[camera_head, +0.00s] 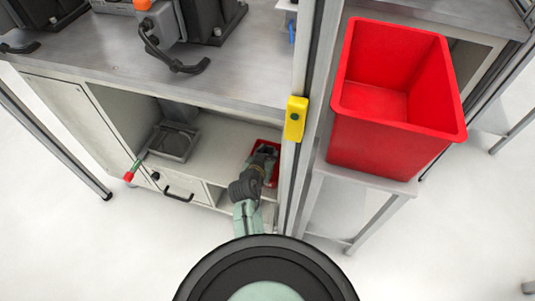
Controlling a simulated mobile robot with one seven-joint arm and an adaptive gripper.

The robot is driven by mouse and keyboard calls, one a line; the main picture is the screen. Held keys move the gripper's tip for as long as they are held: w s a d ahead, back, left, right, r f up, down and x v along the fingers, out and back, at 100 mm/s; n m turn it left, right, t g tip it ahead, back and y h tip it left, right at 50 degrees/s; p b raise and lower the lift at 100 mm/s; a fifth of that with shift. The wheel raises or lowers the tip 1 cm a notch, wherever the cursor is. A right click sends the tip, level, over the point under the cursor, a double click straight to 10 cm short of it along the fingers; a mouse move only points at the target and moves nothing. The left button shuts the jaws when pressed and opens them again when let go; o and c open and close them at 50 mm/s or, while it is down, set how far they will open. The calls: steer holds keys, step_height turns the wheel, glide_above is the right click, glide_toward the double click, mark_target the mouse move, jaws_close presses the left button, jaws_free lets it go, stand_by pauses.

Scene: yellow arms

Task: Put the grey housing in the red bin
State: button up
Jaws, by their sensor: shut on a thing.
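The red bin (432,108) is a large, open-topped box standing on a metal shelf at the right. Its visible inside is empty. My gripper (265,157) is low in the open cabinet bay left of the upright post, well to the left of the bin. It is shut on a small grey piece (266,150), which looks like the grey housing. The fingers hide much of it, and it is too small to see clearly. A small red tray (275,171) lies under and around the gripper; I cannot tell whether the piece touches it.
A metal upright with a yellow block (295,119) stands between my gripper and the bin. The worktop (225,70) overhangs the bay. A square grey frame (174,142) sits further left in the bay. Black machines (205,20) stand on the worktop.

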steer(key=shift+f, duration=0.2)
steer(key=o, duration=1.1)
steer(key=shift+r, duration=0.1)
steer(key=shift+c, duration=0.2)
steer(key=shift+r, duration=0.15)
